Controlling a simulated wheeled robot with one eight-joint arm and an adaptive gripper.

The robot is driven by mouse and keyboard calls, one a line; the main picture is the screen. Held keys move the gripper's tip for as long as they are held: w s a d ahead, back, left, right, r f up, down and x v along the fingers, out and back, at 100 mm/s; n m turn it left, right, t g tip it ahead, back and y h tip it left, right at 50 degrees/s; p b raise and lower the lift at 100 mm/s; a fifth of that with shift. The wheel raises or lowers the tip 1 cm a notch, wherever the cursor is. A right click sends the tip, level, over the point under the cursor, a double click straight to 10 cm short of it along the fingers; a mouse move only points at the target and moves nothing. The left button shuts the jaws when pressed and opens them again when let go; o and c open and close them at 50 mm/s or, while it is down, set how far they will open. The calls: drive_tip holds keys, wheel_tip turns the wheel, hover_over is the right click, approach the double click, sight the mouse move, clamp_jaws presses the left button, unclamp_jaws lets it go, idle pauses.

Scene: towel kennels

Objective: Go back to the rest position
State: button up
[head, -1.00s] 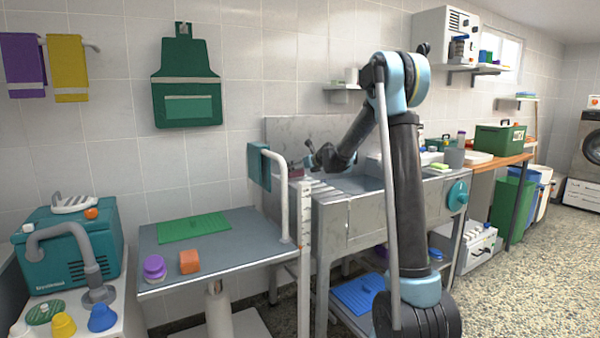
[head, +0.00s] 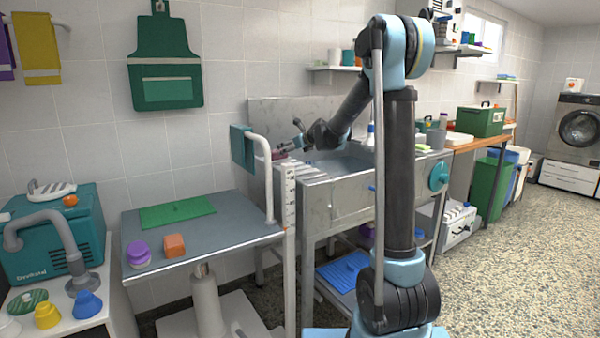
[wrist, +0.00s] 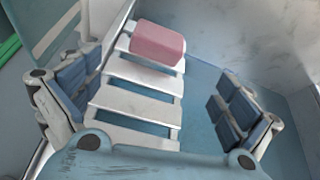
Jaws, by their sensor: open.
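My gripper (head: 291,147) is over the left part of the metal tub, small in the head view. In the wrist view my gripper (wrist: 160,115) is open, its two fingers wide apart, with nothing between the tips. Beyond it a pink block (wrist: 158,42) lies on the far end of a white slatted rack (wrist: 135,104), apart from the fingers. In the head view the pink block (head: 278,155) shows only as a small patch beside the gripper.
The grooming table (head: 225,225) at left carries a green mat (head: 177,213), a purple item (head: 139,252) and an orange block (head: 174,245). A white post with a teal towel (head: 242,147) stands beside the metal tub (head: 345,195). Speckled floor at right is clear.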

drive_tip(key=s+d+n, duration=0.3)
drive_tip(key=s, duration=0.2)
drive_tip(key=s+d+n+h, duration=0.1)
drive_tip(key=s+d+n, duration=0.3)
drive_tip(key=s, duration=0.1)
drive_tip(key=s+d+r+n+g+h, duration=0.1)
drive_tip(key=s+d+n, duration=0.2)
drive_tip(key=s+n, duration=0.1)
drive_tip(key=shift+s+d, duration=0.2)
drive_tip(key=shift+s, duration=0.25)
drive_tip(key=shift+s+d, duration=0.2)
drive_tip(key=shift+s, duration=0.25)
drive_tip(key=s+d+f+n+g+h, duration=0.1)
drive_tip(key=s+d+f+n+h, duration=0.15)
drive_tip(key=s+d+n, duration=0.5)
drive_tip(key=s+d+f+n+g+h, duration=0.15)
drive_tip(key=s+f+n, duration=0.25)
drive_tip(key=s, duration=0.6)
drive_tip(key=s+d+f+n+g+h, duration=0.1)
drive_tip(key=s+d+f+n, duration=0.4)
drive_tip(key=s, duration=0.4)
drive_tip(key=s+f+g, duration=0.4)
drive_tip(key=s+f, duration=0.5)
drive_tip(key=s, duration=0.5)
drive_tip(key=shift+s+d+f, duration=0.15)
drive_tip(key=shift+s+d, duration=0.1)
drive_tip(key=shift+s, duration=0.05)
drive_tip(key=shift+w+f+g, duration=0.2)
drive_tip(key=shift+w+g, duration=0.05)
drive_tip(key=shift+w, duration=0.25)
